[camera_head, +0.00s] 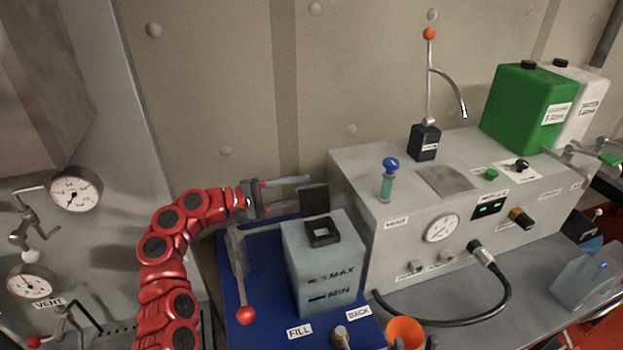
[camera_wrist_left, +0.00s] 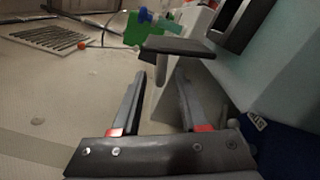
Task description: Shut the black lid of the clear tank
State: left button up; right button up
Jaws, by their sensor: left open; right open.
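The clear tank (camera_head: 325,280), pale and marked MAX and MIN, stands on a blue base. A black square collar (camera_head: 322,232) rings the opening on its top. The black lid (camera_head: 314,200) stands raised, roughly upright, at the back of the opening. My left gripper (camera_head: 301,193) is open behind the tank, its fingers pointing right toward the lid. Contact with the lid cannot be told. My right gripper is not in view.
A lever with a red ball (camera_head: 246,314) stands left of the tank on the blue base (camera_head: 262,335). A grey console (camera_head: 375,240) with a gauge and hose is close on the right. An orange funnel (camera_head: 404,331) is in front.

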aim_at(312, 187)
pick_arm(q)
jog(key=shift+p+x, duration=0.3)
jog(key=shift+x, duration=0.9)
jog(key=shift+w+d, duration=0.15)
jog(key=shift+d, duration=0.25)
jog(key=shift+c, duration=0.2)
grip_shut()
jog(key=shift+r, duration=0.1)
